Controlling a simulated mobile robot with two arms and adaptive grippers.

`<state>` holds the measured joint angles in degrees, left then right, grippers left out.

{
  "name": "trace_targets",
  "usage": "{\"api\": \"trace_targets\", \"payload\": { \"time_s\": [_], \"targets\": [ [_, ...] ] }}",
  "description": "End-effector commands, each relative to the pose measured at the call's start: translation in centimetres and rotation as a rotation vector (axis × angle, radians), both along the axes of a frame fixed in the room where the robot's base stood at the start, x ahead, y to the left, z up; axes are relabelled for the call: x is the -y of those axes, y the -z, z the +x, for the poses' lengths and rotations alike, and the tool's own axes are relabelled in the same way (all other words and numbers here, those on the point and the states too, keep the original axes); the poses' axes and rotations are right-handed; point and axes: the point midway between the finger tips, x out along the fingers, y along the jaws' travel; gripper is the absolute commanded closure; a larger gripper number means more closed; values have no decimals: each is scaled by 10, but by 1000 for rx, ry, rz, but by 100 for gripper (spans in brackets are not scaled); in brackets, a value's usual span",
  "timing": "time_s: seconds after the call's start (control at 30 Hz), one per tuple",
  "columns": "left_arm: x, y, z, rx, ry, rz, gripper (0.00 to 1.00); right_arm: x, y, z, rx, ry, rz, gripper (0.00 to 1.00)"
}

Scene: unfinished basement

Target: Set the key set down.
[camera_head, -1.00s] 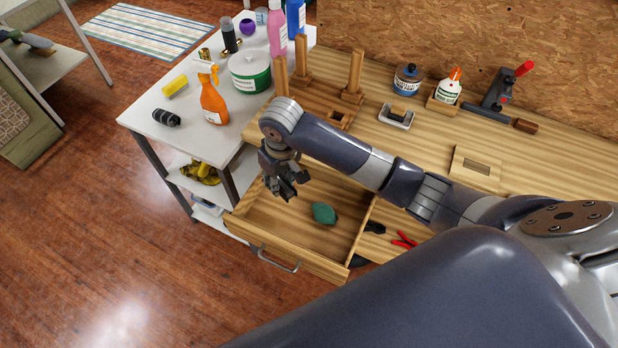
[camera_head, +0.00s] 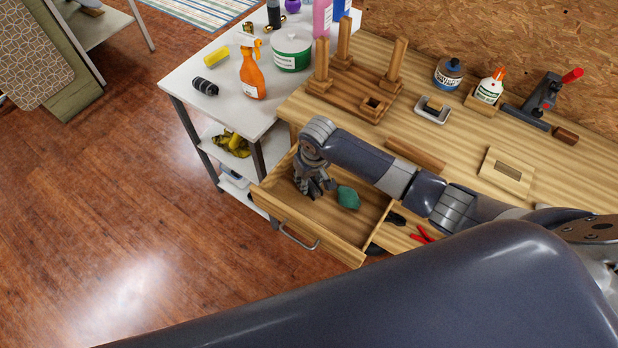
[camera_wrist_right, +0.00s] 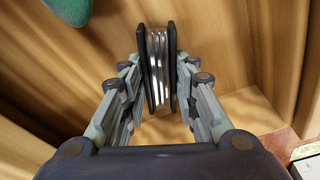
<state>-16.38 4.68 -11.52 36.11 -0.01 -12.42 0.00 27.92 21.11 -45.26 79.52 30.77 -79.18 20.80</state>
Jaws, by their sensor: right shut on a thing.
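The key set (camera_wrist_right: 160,62) shows in the right wrist view as a folding set with dark side plates and several silver keys between them. My right gripper (camera_wrist_right: 158,85) is shut on it, one finger on each side. In the head view my right gripper (camera_head: 315,187) points down inside the open wooden drawer (camera_head: 335,235), towards its left back part. The key set is hard to make out there. I cannot tell whether it touches the drawer floor. My left gripper is not in view.
A green rounded object (camera_head: 348,197) lies in the drawer just right of my gripper. Pliers with red handles (camera_head: 423,234) lie in the compartment to the right. The workbench (camera_head: 450,150) stands behind. A white cart (camera_head: 225,85) with an orange spray bottle (camera_head: 251,72) stands left.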

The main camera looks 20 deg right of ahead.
Motion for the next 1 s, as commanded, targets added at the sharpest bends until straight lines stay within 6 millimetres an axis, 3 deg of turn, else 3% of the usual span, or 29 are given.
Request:
{"api": "trace_targets", "payload": {
  "time_s": [0.1,0.13,0.2,0.37,0.67,1.0],
  "targets": [
    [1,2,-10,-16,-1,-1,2,0,2,0,1,1,1,100],
    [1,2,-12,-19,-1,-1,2,0,2,0,1,0,0,65],
    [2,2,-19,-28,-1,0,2,0,2,0,1,0,0,52],
    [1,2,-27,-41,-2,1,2,0,2,0,0,0,0,52],
    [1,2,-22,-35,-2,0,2,0,-7,0,2,0,1,52],
    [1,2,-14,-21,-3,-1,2,2,-68,-8,6,-1,2,52]
  ]
}}
